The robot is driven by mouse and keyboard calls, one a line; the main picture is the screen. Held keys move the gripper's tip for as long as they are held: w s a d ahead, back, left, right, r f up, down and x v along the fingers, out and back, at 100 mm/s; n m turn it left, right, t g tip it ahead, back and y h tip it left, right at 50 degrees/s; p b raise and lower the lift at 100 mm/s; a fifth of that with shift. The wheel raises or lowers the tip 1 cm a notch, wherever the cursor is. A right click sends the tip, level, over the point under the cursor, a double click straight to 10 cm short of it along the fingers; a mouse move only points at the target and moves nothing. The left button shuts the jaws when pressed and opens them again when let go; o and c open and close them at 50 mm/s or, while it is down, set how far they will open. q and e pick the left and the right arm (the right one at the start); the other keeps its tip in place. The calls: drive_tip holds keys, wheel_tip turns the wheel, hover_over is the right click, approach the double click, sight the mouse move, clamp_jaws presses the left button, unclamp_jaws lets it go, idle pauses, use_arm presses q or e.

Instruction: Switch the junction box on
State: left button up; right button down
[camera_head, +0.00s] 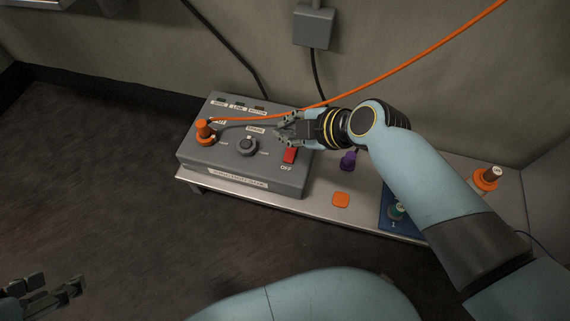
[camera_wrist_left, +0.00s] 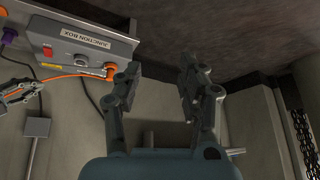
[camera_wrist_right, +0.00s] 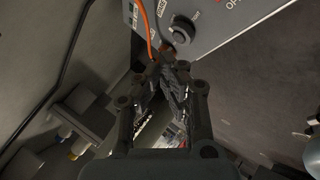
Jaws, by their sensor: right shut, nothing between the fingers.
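The grey junction box (camera_head: 240,178) sits on a bench against the wall. It also shows in the left wrist view (camera_wrist_left: 110,47) and in part in the right wrist view (camera_wrist_right: 215,25). On its top are a red switch (camera_head: 289,156) marked OFF, a dark round knob (camera_head: 248,146), and an orange plug (camera_head: 204,131) with an orange cable. My right gripper (camera_head: 283,131) is shut and empty, above the box behind the red switch; whether it touches anything is unclear. My left gripper (camera_head: 75,287) is open and empty, low at the left, away from the box; its fingers are spread in its wrist view (camera_wrist_left: 158,85).
The orange cable (camera_head: 420,58) runs across the box past my right gripper and up right. A purple plug (camera_head: 348,161), an orange square (camera_head: 341,199) and a blue board (camera_head: 386,217) lie right of the box. A grey wall box (camera_head: 314,27) hangs behind. The left floor is clear.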

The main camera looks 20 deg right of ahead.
use_arm(q)
drive_tip(key=shift+s+f, duration=0.45)
drive_tip(key=shift+f, duration=0.25)
use_arm(e)
drive_tip(key=shift+w+f, duration=0.15)
drive_tip(key=shift+f, duration=0.3)
